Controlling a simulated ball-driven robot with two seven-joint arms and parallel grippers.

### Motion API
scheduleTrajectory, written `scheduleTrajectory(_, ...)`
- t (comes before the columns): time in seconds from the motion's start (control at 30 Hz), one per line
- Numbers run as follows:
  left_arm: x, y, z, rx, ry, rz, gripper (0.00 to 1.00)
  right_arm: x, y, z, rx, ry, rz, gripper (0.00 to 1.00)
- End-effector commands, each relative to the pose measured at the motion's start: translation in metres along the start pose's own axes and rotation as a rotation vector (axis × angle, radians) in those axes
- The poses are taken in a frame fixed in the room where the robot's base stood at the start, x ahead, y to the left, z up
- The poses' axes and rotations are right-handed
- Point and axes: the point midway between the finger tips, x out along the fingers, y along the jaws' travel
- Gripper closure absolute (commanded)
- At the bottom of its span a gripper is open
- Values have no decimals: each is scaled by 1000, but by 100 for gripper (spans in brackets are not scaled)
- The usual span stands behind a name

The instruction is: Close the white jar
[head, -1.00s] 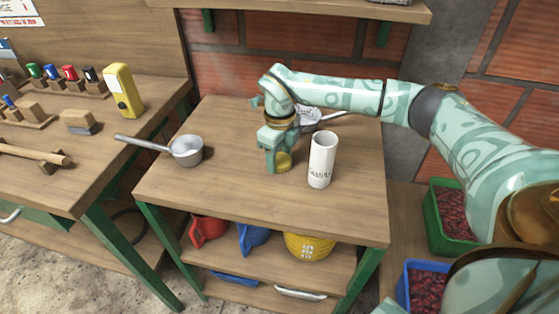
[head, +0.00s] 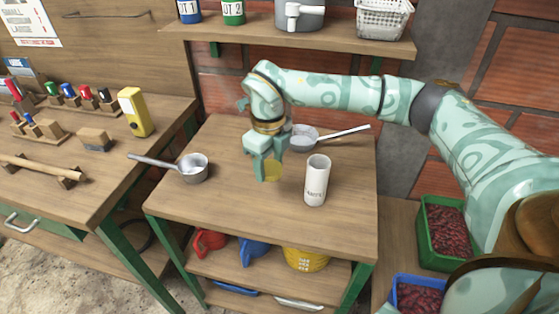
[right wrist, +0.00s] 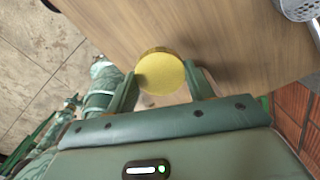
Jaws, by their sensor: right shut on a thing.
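The white jar (head: 316,182) stands upright on the small wooden table in the head view. It is a tall cylinder with dark lettering, and its top is open. My right gripper (head: 267,172) is left of the jar and apart from it. It is shut on a round gold lid (head: 273,171). In the right wrist view the lid (right wrist: 160,73) sits between the two fingers (right wrist: 163,85), its flat face showing. The lid looks close above the tabletop; the exact gap is hard to tell.
A saucepan (head: 193,167) stands at the table's left and a long-handled strainer (head: 304,137) behind the gripper. A shelf (head: 290,47) hangs at the back. The table's front (head: 255,213) is clear.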

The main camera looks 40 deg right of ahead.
Motion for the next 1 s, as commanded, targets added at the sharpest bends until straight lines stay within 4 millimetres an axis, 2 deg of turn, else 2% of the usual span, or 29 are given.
scheduleTrajectory(0.03,-8,-1,-3,0,8,-3,62,-9,14,-6,-8,1,0,72)
scheduleTrajectory(0.1,-12,-2,-4,0,11,-4,62,-15,30,-10,-7,2,0,72)
scheduleTrajectory(0.33,-20,-2,-7,0,18,-6,62,-28,64,-20,-4,3,0,72)
scheduleTrajectory(0.5,-22,-3,-8,0,19,-6,62,-31,74,-24,-2,5,1,72)
scheduleTrajectory(0.83,-22,-2,-7,0,19,-6,62,-31,75,-24,-1,5,1,72)
scheduleTrajectory(0.87,-22,-3,-7,0,19,-7,60,-31,75,-24,-1,5,1,72)
scheduleTrajectory(0.97,-22,-4,-7,-1,18,-8,32,-31,75,-24,-20,5,1,72)
scheduleTrajectory(1.0,-21,-4,-8,-1,20,-8,28,-31,76,-24,-47,5,1,72)
